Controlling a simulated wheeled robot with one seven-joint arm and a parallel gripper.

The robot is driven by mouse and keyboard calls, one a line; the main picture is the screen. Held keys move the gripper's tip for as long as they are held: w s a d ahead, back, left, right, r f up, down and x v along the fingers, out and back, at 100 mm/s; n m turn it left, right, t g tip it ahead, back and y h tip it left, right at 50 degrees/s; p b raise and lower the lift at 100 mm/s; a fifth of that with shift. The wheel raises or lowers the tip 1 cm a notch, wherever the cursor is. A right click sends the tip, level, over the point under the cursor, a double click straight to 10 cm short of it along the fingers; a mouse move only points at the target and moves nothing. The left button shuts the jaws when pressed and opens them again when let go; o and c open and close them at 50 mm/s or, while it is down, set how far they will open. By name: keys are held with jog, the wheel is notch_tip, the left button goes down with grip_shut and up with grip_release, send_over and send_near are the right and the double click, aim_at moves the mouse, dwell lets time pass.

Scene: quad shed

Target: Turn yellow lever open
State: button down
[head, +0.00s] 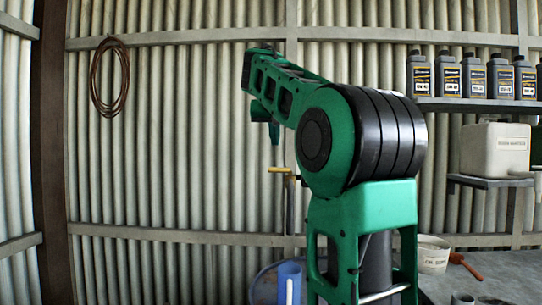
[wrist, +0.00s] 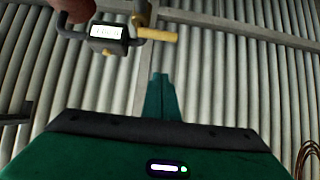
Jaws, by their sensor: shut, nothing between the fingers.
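In the head view a small yellow piece, likely the same lever (head: 279,170), shows just left of my arm, by an upright pipe. My gripper (wrist: 160,77) is shut and empty, its green fingertips below the lever in the wrist view with a gap between. In the head view my gripper (head: 275,138) points down, a little above the yellow piece. The valve body is mostly hidden behind my arm there.
A bucket (head: 433,255) stands on the bench below. A blue drum (head: 264,287) is low in the middle. A coiled cable (head: 110,76) hangs on the left wall.

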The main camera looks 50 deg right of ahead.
aim_at(279, 171)
jog(key=w+d+f, duration=0.1)
jog(key=f, duration=0.1)
jog(key=w+d+f, duration=0.1)
jog(key=f, duration=0.2)
jog(key=w+d+f, duration=0.1)
jog(key=d+f, duration=0.1)
jog(key=shift+w+f, duration=0.15)
jog(key=shift+w, duration=0.05)
jog(key=shift+s+a+f, duration=0.3)
jog(key=shift+a+f, duration=0.05)
jog(key=shift+a, duration=0.05)
jog(key=shift+a, duration=0.1)
jog(key=shift+s+n, duration=0.15)
jog(key=shift+n, duration=0.15)
